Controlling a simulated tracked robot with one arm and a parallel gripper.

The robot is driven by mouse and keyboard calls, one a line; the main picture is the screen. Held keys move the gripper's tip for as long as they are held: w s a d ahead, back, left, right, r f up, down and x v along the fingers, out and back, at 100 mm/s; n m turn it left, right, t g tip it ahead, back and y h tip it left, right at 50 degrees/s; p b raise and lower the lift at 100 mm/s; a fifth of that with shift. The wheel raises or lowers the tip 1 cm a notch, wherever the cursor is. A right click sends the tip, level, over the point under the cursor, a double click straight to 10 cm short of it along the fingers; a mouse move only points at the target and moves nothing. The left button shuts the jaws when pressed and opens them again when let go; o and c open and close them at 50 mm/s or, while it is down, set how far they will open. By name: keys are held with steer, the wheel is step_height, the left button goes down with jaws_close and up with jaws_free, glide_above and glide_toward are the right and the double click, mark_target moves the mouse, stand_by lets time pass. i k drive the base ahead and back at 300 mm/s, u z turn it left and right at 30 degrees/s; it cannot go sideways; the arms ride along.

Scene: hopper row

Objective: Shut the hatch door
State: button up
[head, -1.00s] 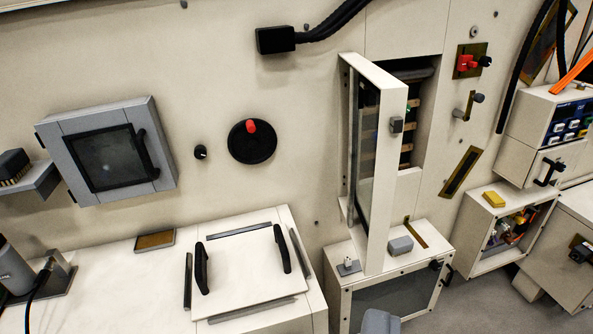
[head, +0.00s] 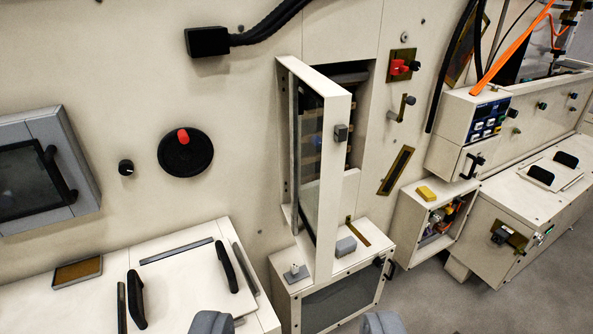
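A tall cream door (head: 335,170) with a glass pane stands open, swung out from a recess in the wall, in the middle of the head view. A second hatch, a grey framed door (head: 80,170) with a black handle, is on the left wall and looks closed. My gripper (head: 297,323) shows as two grey fingertips at the bottom edge, wide apart and empty, below and in front of the tall door and not touching it.
A cream cabinet (head: 335,300) with a grey block (head: 346,246) on top stands below the door. A bench (head: 60,310) with a black-handled lid is at left. An open box (head: 408,228) with a yellow block (head: 427,193) and grey floor (head: 420,310) lie at right.

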mark_target(318, 252)
steer(key=i, duration=0.85)
steer(key=z, duration=0.1)
